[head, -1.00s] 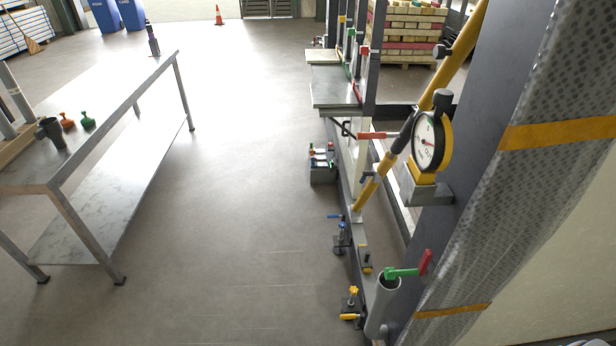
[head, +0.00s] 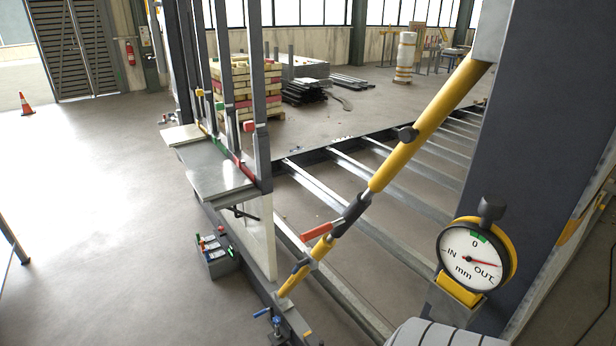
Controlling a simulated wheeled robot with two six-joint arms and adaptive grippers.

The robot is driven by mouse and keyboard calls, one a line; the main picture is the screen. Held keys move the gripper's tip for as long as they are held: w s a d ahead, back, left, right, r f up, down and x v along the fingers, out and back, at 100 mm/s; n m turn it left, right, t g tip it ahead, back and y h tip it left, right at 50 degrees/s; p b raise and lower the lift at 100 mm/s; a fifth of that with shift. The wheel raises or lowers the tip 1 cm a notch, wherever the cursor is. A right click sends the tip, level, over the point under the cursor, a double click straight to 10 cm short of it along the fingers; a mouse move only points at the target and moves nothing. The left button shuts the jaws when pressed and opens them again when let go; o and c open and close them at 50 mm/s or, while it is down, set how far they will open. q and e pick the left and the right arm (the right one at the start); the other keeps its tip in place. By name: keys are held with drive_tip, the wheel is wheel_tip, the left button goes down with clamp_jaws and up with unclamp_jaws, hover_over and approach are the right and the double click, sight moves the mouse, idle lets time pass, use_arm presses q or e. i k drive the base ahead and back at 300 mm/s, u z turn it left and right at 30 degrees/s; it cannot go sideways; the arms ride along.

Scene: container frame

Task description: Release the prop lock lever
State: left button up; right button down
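The yellow prop (head: 420,132) runs diagonally from the dark post at upper right down to the frame's lower rail. A lever with a red grip (head: 317,232) sticks out to the left from the prop's dark collar (head: 354,209). Neither of my grippers is in view, and nothing is touching the lever. A ribbed pale grey rounded part shows at the bottom edge; I cannot tell what it is.
A dial gauge (head: 475,258) marked IN and OUT stands on the dark post (head: 545,130), right of the prop. A metal shelf (head: 214,173) and uprights stand left. A small grey box (head: 217,254) is on the floor. Frame crossbars (head: 385,185) lie behind the prop.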

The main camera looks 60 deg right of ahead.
sight(305, 262)
drive_tip(key=z, duration=0.65)
drive_tip(key=i, duration=0.65)
drive_tip(key=z, duration=0.65)
